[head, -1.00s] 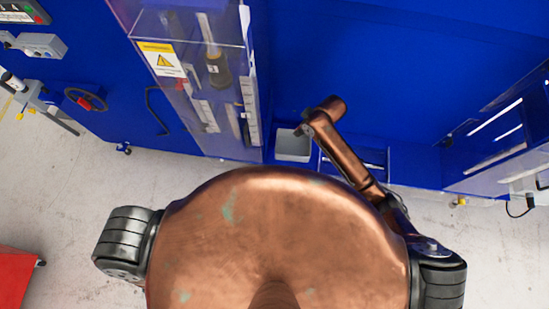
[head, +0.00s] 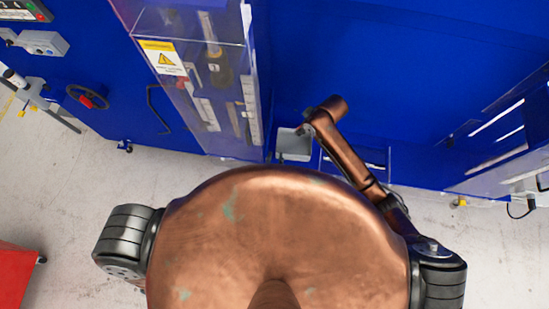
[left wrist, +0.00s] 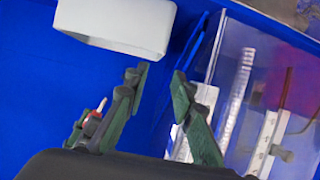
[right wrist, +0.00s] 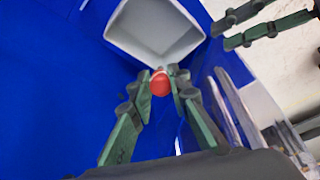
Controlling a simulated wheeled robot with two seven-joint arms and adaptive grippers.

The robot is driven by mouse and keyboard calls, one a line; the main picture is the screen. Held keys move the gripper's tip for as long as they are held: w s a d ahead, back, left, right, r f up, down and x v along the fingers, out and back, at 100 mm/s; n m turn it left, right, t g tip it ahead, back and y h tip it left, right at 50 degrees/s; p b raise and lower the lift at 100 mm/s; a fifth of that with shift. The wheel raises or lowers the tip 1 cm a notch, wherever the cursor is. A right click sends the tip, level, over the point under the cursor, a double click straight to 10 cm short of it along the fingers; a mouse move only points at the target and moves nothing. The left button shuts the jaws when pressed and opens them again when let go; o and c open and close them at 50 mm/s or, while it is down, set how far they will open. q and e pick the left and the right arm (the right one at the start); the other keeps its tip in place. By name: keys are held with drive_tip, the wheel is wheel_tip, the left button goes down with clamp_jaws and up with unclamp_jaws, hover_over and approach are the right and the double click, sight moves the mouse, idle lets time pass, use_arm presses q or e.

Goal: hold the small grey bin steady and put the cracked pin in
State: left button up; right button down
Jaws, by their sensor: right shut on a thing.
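The small grey bin (head: 294,143) stands against the blue machine in the head view, open side up. It fills the top of the right wrist view (right wrist: 150,42) and shows at the top of the left wrist view (left wrist: 112,32). My left gripper (left wrist: 158,80) is open and empty, its fingertips close to the bin's side, with a gap visible. My right gripper (right wrist: 162,80) is shut on the pin, whose round red end (right wrist: 159,84) faces the camera, just short of the bin's opening in that view. The crack cannot be made out. The bin's inside looks empty.
A clear-walled cabinet (head: 205,85) with a yellow warning label stands left of the bin. A blue machine wall (head: 400,70) rises behind. A small red-and-white item (left wrist: 97,112) shows beside my left finger; I cannot tell what it is. Floor lies open at left.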

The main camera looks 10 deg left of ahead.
use_arm(q)
drive_tip(key=x, duration=1.1)
drive_tip(key=shift+w+f, duration=0.1)
drive_tip(key=shift+w, duration=0.2)
drive_tip(key=shift+c, duration=0.3)
clamp_jaws()
